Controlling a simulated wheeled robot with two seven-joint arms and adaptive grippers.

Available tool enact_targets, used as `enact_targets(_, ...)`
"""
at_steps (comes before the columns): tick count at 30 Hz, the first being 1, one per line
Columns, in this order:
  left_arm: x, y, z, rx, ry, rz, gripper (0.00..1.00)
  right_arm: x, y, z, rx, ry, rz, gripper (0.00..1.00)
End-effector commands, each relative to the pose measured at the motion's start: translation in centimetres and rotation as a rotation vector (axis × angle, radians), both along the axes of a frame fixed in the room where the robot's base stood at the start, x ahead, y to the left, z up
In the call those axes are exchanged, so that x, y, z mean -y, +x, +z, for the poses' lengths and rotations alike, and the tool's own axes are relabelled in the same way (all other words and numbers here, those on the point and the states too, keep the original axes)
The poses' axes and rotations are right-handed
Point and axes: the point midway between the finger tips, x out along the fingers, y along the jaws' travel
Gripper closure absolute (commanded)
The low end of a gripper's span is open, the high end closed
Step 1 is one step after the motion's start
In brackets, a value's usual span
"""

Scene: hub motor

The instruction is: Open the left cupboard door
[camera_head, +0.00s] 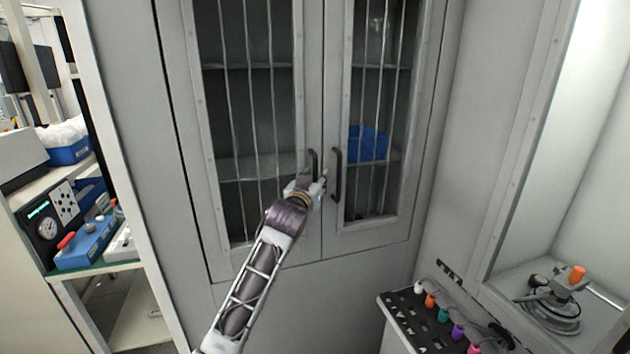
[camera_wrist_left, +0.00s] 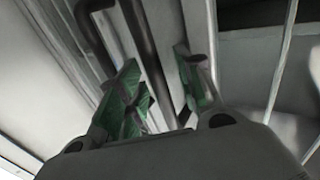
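The left cupboard door (camera_head: 312,225) is closed, grey, with a barred glass pane. Its dark vertical handle (camera_head: 313,162) is near its right edge, beside the right door's handle (camera_head: 337,175). My left gripper (camera_head: 311,186) is at the left door's handle, hiding its lower part. In the left wrist view, my left gripper (camera_wrist_left: 162,85) has its green-padded fingers apart. A dark bar (camera_wrist_left: 150,55), seemingly the left door's handle, runs between them; contact cannot be told. Another dark handle (camera_wrist_left: 92,35) is outside the fingers. My right gripper is not in view.
The right cupboard door (camera_head: 367,238) is closed, with a blue bin (camera_head: 368,144) behind its glass. A shelf unit with instruments (camera_head: 88,243) stands at the left. A dark rack with coloured-handled tools (camera_head: 440,318) stands at the lower right.

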Motion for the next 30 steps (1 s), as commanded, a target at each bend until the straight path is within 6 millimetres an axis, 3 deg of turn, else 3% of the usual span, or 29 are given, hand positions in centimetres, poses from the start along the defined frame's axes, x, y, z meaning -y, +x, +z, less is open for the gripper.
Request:
enact_targets(4,0.0,-0.01,0.0,0.0,0.0,0.0,0.65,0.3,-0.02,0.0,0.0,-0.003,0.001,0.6)
enact_targets(12,-0.01,-0.02,0.0,0.0,0.0,0.0,0.99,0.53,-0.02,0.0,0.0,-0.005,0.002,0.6)
enact_targets(30,0.05,-0.57,0.04,0.0,0.0,-0.016,1.0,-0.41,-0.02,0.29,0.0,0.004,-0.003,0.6)
